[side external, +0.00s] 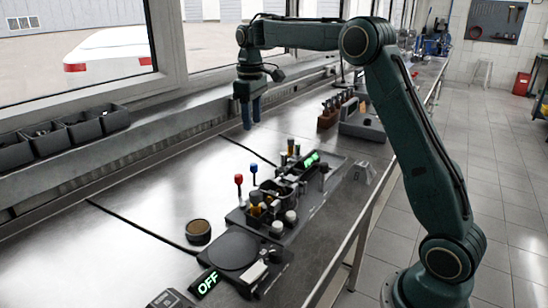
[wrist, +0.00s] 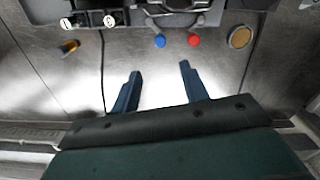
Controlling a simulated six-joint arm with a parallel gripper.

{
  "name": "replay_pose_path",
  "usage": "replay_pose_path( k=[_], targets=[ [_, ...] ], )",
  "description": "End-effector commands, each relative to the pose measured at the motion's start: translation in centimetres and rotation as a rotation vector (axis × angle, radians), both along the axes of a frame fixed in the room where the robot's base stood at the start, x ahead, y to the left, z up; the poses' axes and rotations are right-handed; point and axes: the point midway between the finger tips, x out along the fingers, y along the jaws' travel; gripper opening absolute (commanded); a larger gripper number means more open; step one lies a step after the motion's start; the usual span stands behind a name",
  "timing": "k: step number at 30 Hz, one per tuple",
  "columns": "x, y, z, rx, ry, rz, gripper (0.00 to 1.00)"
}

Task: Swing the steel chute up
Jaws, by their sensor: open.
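A dark machine (side external: 240,217) stands on the bench, with a red-knobbed lever (side external: 239,180) and a blue-knobbed lever (side external: 254,168) upright on its near-window side. I cannot pick out the steel chute for certain; a curved steel part (wrist: 182,9) at the machine shows at the top edge of the wrist view, partly cut off. My gripper (side external: 252,124) hangs above the bench, beyond the machine towards the window, with its blue fingers apart and nothing between them. In the wrist view my gripper (wrist: 160,70) points at the bench, short of the blue knob (wrist: 160,41) and red knob (wrist: 194,40).
A round brass-coloured dish (side external: 198,231) lies left of the machine. A dark round plate unit (side external: 233,251) with a green OFF display (side external: 208,284) stands in front. A brown rack (side external: 328,119) of tools stands farther back.

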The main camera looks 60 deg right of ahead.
Motion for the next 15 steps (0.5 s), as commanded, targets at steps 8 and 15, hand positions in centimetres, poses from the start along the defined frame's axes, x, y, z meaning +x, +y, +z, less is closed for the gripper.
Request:
replay_pose_path(
  k=[8,15],
  targets=[
    [0.0,0.0,-0.5,0.0,0.001,0.0,0.44],
    [-0.1,0.0,-2.6,0.001,0.002,0.0,0.44]
  ],
)
